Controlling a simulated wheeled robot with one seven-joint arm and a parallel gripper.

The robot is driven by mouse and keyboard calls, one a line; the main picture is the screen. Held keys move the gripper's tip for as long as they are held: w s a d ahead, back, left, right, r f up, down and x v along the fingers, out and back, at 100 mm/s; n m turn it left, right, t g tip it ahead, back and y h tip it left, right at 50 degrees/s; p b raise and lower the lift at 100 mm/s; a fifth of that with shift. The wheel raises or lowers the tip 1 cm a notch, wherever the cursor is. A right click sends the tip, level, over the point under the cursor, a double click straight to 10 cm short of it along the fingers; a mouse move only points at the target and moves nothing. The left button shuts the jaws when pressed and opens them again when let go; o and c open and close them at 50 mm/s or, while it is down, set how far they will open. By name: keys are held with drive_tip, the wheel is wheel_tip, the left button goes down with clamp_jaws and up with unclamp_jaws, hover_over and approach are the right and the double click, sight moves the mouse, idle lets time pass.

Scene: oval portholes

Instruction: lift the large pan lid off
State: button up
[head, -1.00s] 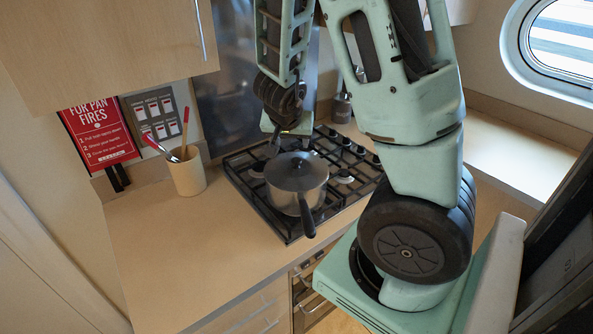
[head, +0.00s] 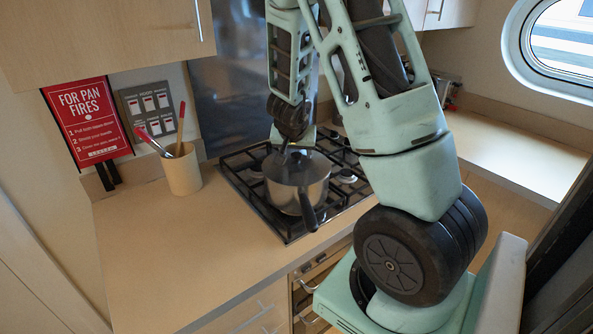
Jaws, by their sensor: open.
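The large pan lid (head: 297,172) is dark and sits flat on a metal saucepan (head: 313,196) on the hob. The pan's black handle (head: 308,210) points toward the front. My gripper (head: 287,152) is open and points down just above the back of the lid, near its middle. The fingertips are small and dark, and the lid's knob is hidden or hard to make out among them. I cannot tell whether the fingers touch the lid.
The black gas hob (head: 240,181) surrounds the pan. A beige utensil pot (head: 183,172) stands on the counter to the left. A cupboard (head: 110,40) hangs at upper left. The front left worktop (head: 180,250) is clear.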

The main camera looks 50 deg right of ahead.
drive_tip(key=shift+w+d+f, duration=0.1)
drive_tip(key=shift+d+f, duration=0.1)
drive_tip(key=shift+f, duration=0.1)
clamp_jaws()
drive_tip(key=shift+r, duration=0.15)
